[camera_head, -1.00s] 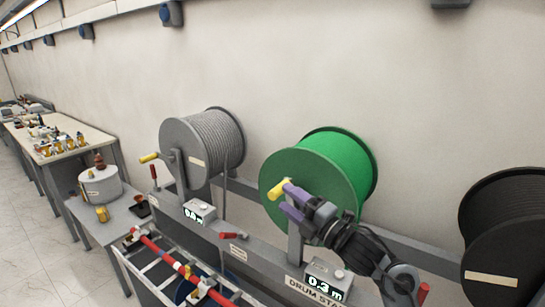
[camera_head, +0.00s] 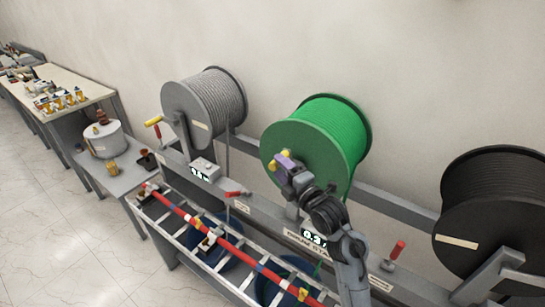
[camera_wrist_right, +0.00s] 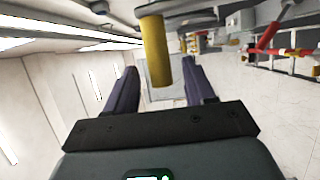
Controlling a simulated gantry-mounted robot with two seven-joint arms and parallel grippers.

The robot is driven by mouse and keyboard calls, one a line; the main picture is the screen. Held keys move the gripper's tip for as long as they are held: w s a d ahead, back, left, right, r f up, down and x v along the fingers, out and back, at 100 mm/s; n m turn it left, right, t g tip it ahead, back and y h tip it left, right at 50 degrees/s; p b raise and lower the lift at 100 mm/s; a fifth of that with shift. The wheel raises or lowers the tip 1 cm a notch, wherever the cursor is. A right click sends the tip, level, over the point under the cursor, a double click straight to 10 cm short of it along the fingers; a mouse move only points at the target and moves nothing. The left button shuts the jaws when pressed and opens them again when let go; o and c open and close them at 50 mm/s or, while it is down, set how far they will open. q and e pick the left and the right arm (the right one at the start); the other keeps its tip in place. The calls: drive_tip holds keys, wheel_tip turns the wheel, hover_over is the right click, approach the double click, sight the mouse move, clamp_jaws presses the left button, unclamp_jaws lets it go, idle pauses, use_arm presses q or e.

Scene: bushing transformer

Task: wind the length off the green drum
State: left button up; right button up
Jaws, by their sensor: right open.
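The green drum (camera_head: 316,140) stands on the drum stand between a grey and a black drum. Its yellow crank handle (camera_head: 272,166) is at the drum's front face. My right gripper (camera_head: 284,160) is at this handle, with its purple fingers open. In the right wrist view the yellow handle (camera_wrist_right: 155,50) lies between the two spread fingers (camera_wrist_right: 160,68), and I see no clear grip on it. The counter box (camera_head: 314,238) below the green drum shows about 0.3. My left gripper is not in view.
The grey drum (camera_head: 205,105) is at left and the black drum (camera_head: 495,215) at right. A red lever (camera_head: 397,250) stands up from the stand's rail. A rack with a red rod (camera_head: 220,240) lies in front. Benches (camera_head: 70,95) stand at far left.

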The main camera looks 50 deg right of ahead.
drive_tip(key=shift+p+x, duration=0.5)
drive_tip(key=shift+x, duration=1.95)
clamp_jaws()
